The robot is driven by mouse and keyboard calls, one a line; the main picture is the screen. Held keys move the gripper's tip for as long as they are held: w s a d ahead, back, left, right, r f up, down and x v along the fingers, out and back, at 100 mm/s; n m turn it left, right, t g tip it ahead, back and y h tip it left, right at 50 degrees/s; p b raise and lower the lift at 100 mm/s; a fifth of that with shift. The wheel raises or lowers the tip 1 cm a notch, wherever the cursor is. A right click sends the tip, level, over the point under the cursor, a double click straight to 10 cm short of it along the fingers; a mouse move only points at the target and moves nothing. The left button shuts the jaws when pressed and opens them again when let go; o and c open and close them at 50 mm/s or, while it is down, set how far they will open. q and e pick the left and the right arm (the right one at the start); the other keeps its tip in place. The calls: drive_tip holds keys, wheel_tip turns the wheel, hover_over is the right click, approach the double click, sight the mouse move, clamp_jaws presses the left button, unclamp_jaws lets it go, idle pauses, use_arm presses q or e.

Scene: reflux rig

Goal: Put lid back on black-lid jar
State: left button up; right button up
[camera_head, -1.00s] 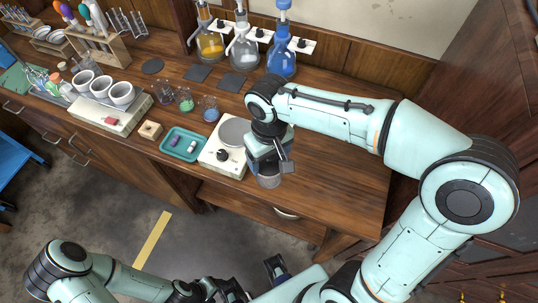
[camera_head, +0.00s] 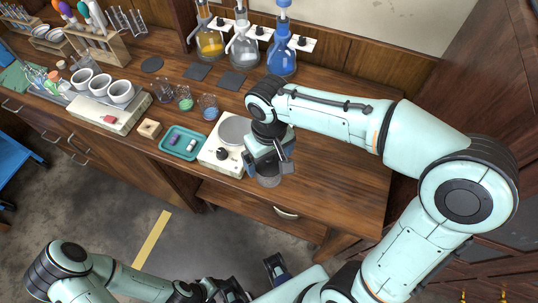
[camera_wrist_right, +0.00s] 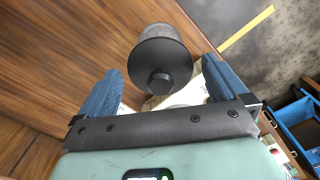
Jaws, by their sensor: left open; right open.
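The black lid (camera_wrist_right: 160,78), a dark disc with a round knob, sits on top of the jar (camera_wrist_right: 158,34) in the right wrist view and looks seated. In the head view the jar (camera_head: 268,180) stands near the front edge of the bench, its top mostly hidden by my right gripper. My right gripper (camera_head: 270,168) is just above the jar and open. Its blue fingers stand apart on either side of the lid, with gaps visible in the wrist view. My left gripper (camera_head: 246,282) is low in the head view, open and empty, away from the bench.
A white hot plate (camera_head: 222,158) stands directly left of the jar. A teal tray (camera_head: 165,150) and small beakers (camera_head: 209,113) are farther left. Bottles, including a blue one (camera_head: 281,62), stand at the back. The bench right of the jar (camera_head: 345,190) is clear.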

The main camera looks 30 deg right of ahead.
use_arm(q)
drive_tip(key=r+p, duration=0.1)
drive_tip(key=w+r, duration=0.1)
drive_tip(key=r+p, duration=0.1)
drive_tip(key=shift+w+r+p, duration=0.1)
drive_tip(key=shift+w+p, duration=0.15)
drive_tip(key=shift+p, duration=0.1)
use_arm(e)
wheel_tip(320, 180, up, 13)
